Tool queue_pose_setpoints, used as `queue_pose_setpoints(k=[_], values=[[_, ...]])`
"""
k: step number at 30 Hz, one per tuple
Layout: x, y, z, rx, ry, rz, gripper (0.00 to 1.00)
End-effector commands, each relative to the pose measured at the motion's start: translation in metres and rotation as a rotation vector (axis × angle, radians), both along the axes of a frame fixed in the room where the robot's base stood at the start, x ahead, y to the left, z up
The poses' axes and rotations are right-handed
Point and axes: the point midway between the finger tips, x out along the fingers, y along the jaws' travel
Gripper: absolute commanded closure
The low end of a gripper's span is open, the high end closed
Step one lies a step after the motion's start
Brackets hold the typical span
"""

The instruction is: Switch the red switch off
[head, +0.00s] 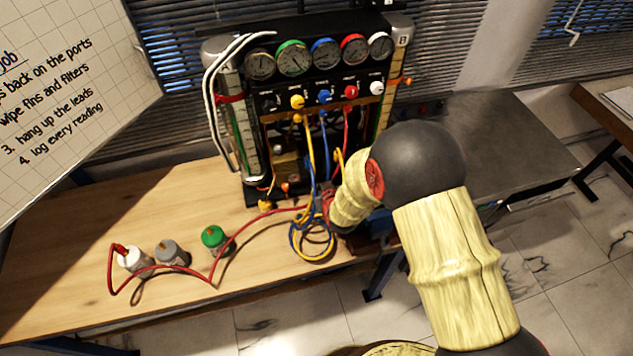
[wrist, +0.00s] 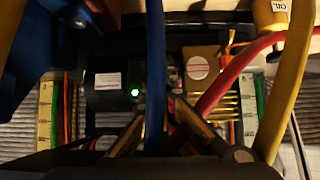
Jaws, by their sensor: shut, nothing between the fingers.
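I cannot make out the red switch in either view. In the wrist view, a black box (wrist: 108,92) with a white label carries a lit green lamp (wrist: 135,93), left of my fingertips. My gripper (wrist: 162,108) points at the lower part of the rig, and its fingers are shut with nothing held. A blue hose (wrist: 155,60) crosses in front of the fingertips and partly hides them. In the head view, my arm covers the gripper and the rig's lower right part. The gauge rig (head: 318,95) stands at the back of the bench.
A red hose (wrist: 240,62) and a yellow hose (wrist: 290,85) run close right of my fingers. Coiled leads (head: 311,238) hang at the bench's front edge. White, grey and green capped pots (head: 213,239) stand at left. The wooden bench (head: 70,250) has bare room there.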

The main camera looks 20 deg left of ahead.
Motion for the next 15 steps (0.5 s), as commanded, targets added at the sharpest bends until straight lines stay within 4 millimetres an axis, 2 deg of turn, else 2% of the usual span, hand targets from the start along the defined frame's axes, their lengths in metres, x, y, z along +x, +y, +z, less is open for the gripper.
queue_pose_setpoints(k=[6,15], values=[[0.015,0.009,-0.012,0.001,-0.001,0.0,1.0],[0.019,0.012,-0.016,0.0,0.0,0.0,1.0]])
